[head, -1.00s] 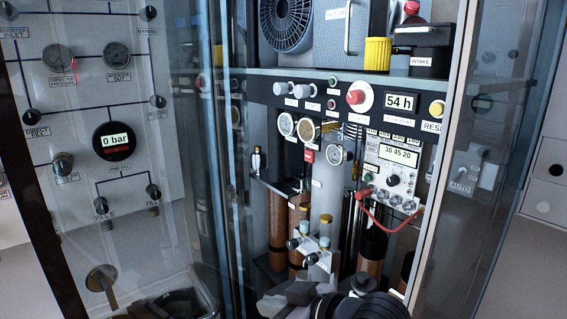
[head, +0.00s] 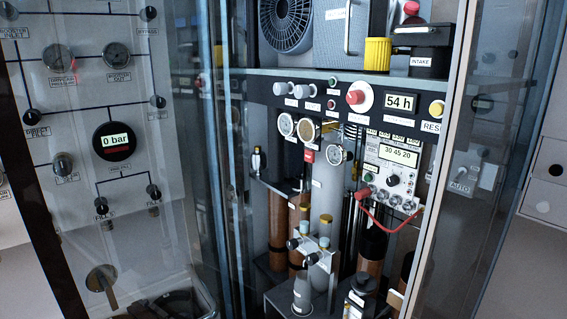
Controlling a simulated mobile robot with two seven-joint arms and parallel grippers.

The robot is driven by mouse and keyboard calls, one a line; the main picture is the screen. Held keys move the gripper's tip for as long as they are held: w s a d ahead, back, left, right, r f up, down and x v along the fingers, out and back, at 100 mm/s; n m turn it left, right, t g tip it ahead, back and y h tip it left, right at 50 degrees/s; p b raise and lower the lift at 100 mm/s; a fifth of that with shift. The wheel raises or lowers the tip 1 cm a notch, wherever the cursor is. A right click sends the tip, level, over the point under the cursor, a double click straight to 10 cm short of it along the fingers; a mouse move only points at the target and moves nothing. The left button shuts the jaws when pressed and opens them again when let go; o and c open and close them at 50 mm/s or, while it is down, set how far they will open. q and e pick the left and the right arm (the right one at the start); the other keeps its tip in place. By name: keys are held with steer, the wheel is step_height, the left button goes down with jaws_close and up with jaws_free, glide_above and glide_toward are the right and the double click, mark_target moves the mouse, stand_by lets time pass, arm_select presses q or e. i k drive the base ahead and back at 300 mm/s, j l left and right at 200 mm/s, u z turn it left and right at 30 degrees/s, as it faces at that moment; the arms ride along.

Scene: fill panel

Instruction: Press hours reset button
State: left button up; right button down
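The hours display (head: 400,101) reads "54 h" on the dark upper control strip inside the cabinet. A round yellow button (head: 437,109) sits just right of it, above a label that reads "RESE" where the cabinet's right frame cuts it off. This is the only button by the display with such a label. Neither of my grippers shows in the head view.
A red knob on a white disc (head: 356,97) is left of the display. The cabinet's right frame post (head: 436,170) stands close to the yellow button. A glass door (head: 205,150) is at the left. A red cable (head: 388,228) hangs below.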

mark_target(436, 109)
steer(key=k+j, duration=0.15)
steer(key=j, duration=0.25)
steer(key=k+j, duration=0.15)
steer(key=j, duration=0.25)
steer(key=k+j, duration=0.15)
steer(key=j, duration=0.25)
